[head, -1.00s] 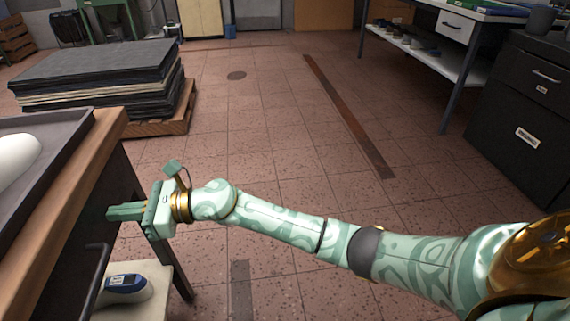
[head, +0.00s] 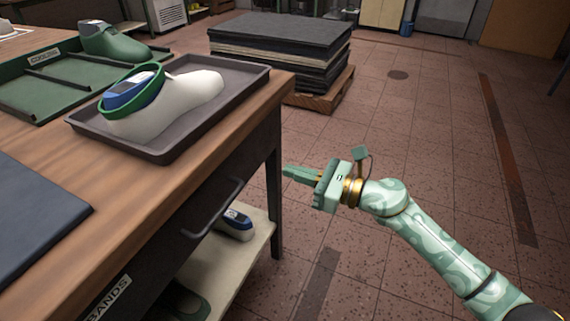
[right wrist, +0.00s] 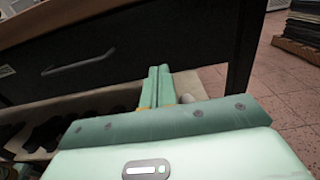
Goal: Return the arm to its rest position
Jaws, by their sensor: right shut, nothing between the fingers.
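My right gripper (head: 300,176) is shut and empty. It points left, off the bench's right end, over the floor and lower than the tray. In the right wrist view its shut fingers (right wrist: 161,86) point toward the bench's dark side. A white shoe last (head: 185,105) lies in a dark grey tray (head: 180,150) on the bench. A green band (head: 110,112) rings one end of the last, with a blue and white device (head: 133,92) at that end. My left gripper is out of view.
The wooden bench (head: 150,200) has a drawer handle (head: 215,210) facing my right arm. A green tray (head: 30,95) and green last (head: 112,42) stand behind. Stacked dark sheets (head: 280,45) stand beyond; floor to the right is clear.

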